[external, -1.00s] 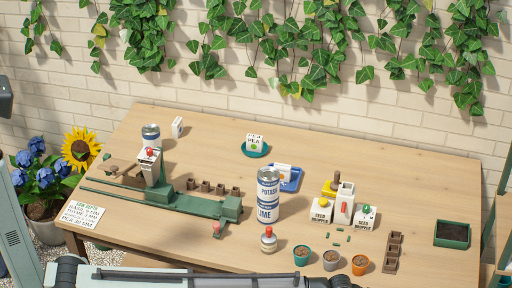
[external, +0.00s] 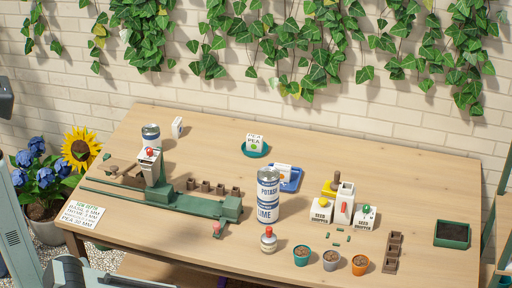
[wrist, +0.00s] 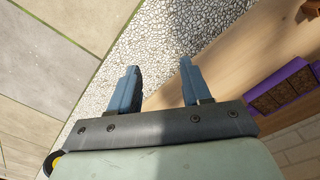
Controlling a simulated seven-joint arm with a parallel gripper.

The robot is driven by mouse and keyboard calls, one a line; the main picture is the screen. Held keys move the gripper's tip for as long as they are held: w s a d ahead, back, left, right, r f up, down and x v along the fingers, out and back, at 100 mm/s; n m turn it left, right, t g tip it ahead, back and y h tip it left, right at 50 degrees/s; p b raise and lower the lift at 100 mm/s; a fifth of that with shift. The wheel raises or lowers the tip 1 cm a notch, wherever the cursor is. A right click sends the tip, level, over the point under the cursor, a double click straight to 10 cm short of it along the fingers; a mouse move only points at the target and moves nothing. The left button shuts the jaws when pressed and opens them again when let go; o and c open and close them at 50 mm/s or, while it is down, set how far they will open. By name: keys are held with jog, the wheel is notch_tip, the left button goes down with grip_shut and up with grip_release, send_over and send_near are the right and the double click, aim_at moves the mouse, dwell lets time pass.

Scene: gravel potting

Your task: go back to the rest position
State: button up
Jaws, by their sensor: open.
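My gripper (wrist: 160,88) shows in the wrist view with its two blue fingers apart and nothing between them. It hangs over the pebble ground (wrist: 178,45) beside the table. In the external view the gripper itself is not visible; only part of my arm shows at the lower left corner. The wooden table (external: 380,150) stands beyond the arm with its objects on top.
Near the table's front edge stand a red-capped bottle (external: 268,240) and teal (external: 302,255), grey (external: 331,259) and orange (external: 360,264) pots. A purple tray (wrist: 285,85) shows in the wrist view.

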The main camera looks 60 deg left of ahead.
jog(key=s+a+f+g, duration=0.1)
jog(key=s+a+g, duration=0.1)
jog(key=s, duration=0.8)
jog(key=s+a+f+m+g, duration=0.1)
jog(key=s+a, duration=0.4)
jog(key=s, duration=0.5)
jog(key=s+a+f+g, duration=0.2)
jog(key=s+a+g, duration=0.1)
jog(key=s, duration=0.7)
jog(key=shift+s+a+f+g, duration=0.25)
jog(key=shift+s+a+g, duration=0.1)
jog(key=shift+g, duration=0.05)
